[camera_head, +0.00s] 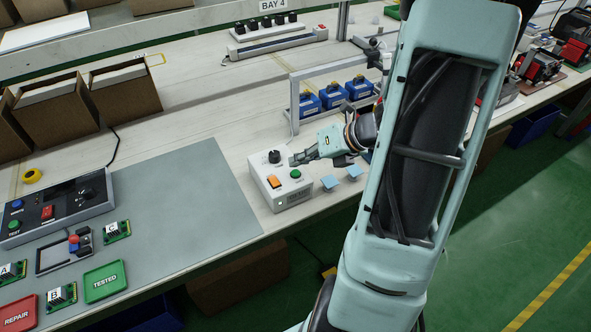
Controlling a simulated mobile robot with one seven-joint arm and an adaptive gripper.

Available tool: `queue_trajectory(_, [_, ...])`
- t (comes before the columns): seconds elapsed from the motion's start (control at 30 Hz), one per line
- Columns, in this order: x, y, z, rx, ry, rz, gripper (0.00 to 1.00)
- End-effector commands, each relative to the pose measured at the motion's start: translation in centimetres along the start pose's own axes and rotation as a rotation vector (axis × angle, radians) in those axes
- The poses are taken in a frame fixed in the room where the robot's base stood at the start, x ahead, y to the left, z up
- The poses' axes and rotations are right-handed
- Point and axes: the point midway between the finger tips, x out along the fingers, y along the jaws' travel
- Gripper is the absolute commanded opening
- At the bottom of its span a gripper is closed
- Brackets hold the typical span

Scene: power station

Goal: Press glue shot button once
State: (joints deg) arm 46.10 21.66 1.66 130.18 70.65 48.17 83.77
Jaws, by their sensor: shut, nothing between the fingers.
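A white control box (281,191) stands near the front edge of the bench. Its top carries a black knob (274,157), an orange rocker switch (273,182) and a round green button (295,174). The label on its front is too small to read. My gripper (294,160) is shut and empty, reaching in from the right. Its fingertips show just behind the green button and right of the knob. I cannot tell how high they are above the box, and no contact with the button is visible.
Two small light-blue pieces (329,183) lie right of the box. Behind my gripper stands a rack with blue units (334,95). A grey mat (180,205) at left holds a test console (60,208), boards and trays. The bench between mat and box is clear.

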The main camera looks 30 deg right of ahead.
Motion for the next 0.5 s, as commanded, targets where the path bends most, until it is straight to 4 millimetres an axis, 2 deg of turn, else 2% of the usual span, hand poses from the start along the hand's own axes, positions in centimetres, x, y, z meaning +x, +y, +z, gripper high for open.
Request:
queue_trajectory(0.3, [-2.7, 1.9, 1.9, 0.0, -0.001, 0.0, 0.0])
queue_trajectory(0.5, [-3.1, 2.3, 2.3, 0.0, 0.0, 0.0, 0.0])
